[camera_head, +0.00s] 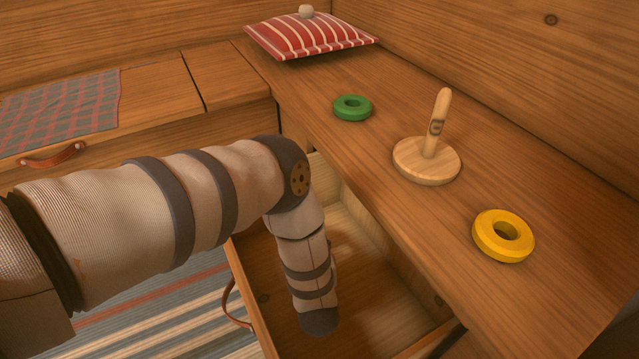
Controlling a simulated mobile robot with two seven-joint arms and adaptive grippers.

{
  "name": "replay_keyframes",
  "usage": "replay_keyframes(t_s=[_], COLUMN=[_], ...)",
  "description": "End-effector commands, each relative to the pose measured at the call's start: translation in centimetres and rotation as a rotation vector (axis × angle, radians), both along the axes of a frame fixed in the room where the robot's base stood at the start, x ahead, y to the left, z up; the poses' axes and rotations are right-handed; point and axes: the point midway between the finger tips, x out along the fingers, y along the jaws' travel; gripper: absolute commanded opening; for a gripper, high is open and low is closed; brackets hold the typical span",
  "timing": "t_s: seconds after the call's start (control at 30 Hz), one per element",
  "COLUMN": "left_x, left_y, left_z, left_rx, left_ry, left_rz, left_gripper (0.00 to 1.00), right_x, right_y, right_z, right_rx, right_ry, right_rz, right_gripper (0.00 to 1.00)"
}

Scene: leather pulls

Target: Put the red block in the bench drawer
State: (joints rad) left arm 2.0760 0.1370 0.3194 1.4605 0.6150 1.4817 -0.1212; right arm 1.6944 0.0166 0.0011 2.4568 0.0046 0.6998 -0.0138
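The bench drawer (385,312) stands open below the bench top, its bare wooden inside partly showing. Its leather pull (232,305) hangs on the front at the left. My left arm comes in from the left, bends over the drawer and points down over it. My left gripper is hidden from this view, so its fingers and anything in them do not show. My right gripper is out of the picture. No red block can be seen; part of the drawer's inside is hidden behind my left arm.
On the bench top (560,290) are a green ring (352,107), a wooden peg stand (427,160) and a yellow ring (503,236). A red striped cushion (312,38) lies at the back. A checked cloth (70,108) covers part of the left bench. A striped rug (170,320) lies below.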

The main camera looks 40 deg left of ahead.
Motion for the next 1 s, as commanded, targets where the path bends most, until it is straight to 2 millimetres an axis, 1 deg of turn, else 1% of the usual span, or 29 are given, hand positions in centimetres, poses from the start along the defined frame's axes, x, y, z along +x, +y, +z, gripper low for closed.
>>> replay_keyframes(t_s=[0.03,0.13,0.2,0.23,0.3,0.47,0.6,0.63,0.67,0.7,0.73,1.0], left_x=[-0.1,0.0,-0.1,0.0,0.0,0.0,0.0,0.0,0.0,0.0,0.0,0.0], left_y=[0.0,0.0,0.0,0.0,0.0,0.0,0.0,0.0,0.0,0.0,0.0,0.0], left_z=[-1.6,-3.3,-4.9,-5.4,-5.8,-5.4,-5.8,-5.8,-5.7,-5.7,-5.7,-5.6], left_rx=[0.000,0.000,0.001,0.000,0.000,0.000,0.001,0.001,0.000,0.000,0.000,0.000], left_ry=[0.005,0.003,0.004,0.003,0.000,-0.001,-0.001,0.000,-0.001,-0.001,-0.001,-0.001], left_rz=[0.001,0.000,0.000,0.000,0.000,0.000,0.000,0.001,0.000,0.001,0.001,0.001], left_gripper=[0.10,0.10,0.10,0.10,0.10,0.10,0.10,0.40,0.47,0.56,0.58,0.58], right_x=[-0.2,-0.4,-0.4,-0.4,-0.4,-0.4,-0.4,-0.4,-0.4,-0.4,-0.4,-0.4], right_y=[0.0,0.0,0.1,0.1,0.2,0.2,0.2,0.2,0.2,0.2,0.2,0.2], right_z=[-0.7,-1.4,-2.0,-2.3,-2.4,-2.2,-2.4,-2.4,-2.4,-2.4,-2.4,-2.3], right_rx=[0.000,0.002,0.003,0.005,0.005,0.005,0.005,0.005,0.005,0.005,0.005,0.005], right_ry=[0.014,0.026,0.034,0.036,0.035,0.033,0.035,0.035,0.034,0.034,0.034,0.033], right_rz=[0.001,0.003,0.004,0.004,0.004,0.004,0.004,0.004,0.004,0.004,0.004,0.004], right_gripper=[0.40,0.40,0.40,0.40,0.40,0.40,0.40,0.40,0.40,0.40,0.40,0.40])
